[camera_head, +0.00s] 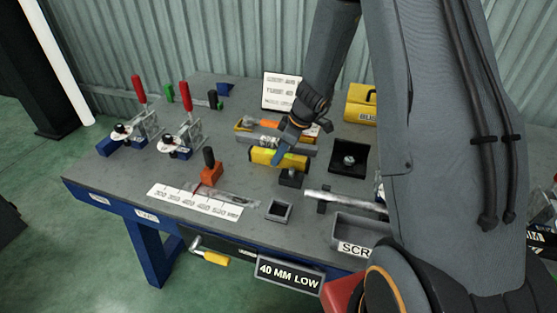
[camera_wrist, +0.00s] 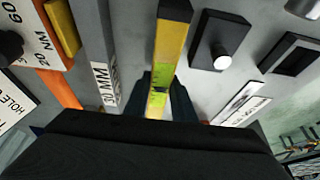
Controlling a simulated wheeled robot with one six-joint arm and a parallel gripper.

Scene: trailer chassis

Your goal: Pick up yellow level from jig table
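The yellow level (camera_head: 293,160) lies on the grey jig table (camera_head: 240,138), near its middle. My gripper (camera_head: 279,157) is at the level, reaching down from above and covering part of its left half. In the wrist view the level (camera_wrist: 172,32) runs upright from the top edge down between the two dark fingers of my gripper (camera_wrist: 162,84), with a green vial along it. The fingers lie close along both sides of the level. I cannot tell whether they press on it. The lower end of the level is hidden by my gripper body.
A black block with a post (camera_head: 291,178) stands just in front of the level. Grey bars and an orange-handled tool (camera_head: 263,125) lie close behind it. Red-handled clamps (camera_head: 187,125) stand at left. A black square tray (camera_head: 349,158) and a yellow box (camera_head: 361,103) are at right.

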